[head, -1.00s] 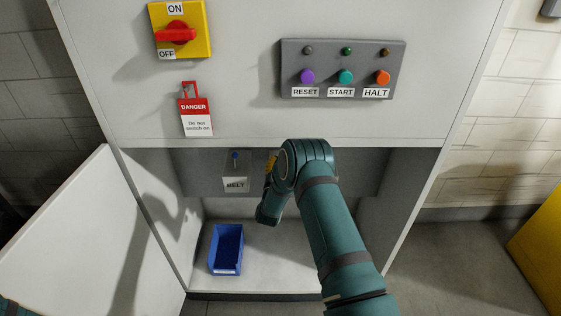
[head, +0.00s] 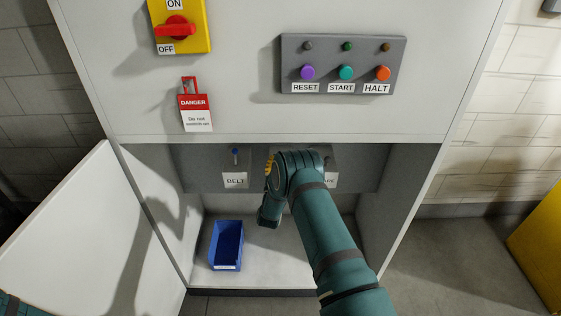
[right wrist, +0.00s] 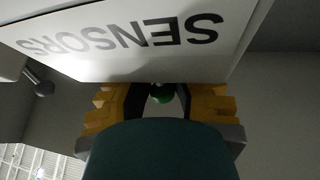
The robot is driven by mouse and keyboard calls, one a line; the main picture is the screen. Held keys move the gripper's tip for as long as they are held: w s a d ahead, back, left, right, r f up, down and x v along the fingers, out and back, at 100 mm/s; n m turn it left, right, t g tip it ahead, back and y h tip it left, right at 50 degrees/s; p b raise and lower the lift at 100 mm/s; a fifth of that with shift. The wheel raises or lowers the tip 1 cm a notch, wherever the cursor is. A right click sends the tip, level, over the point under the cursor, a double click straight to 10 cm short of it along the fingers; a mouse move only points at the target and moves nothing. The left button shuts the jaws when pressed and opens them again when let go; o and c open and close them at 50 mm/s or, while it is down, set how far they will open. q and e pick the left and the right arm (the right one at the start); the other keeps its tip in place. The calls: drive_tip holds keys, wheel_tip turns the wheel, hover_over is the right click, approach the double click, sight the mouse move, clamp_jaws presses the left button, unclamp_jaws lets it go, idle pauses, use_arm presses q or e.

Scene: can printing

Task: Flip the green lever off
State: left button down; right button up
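My own dark green wrist cover hides the lower middle of that view. In the head view my right arm reaches into the cabinet recess and hides the lever and the gripper's fingertips. My left gripper is out of view.
Another labelled box (head: 331,180) is partly behind the arm. A blue bin (head: 226,246) stands on the recess floor. Above are a button panel (head: 342,64) and a red rotary switch (head: 175,27).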

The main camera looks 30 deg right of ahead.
drive_tip(key=o, duration=0.3)
drive_tip(key=shift+f, duration=0.15)
drive_tip(key=shift+o, duration=0.2)
drive_tip(key=shift+a, duration=0.1)
drive_tip(key=v, duration=1.2)
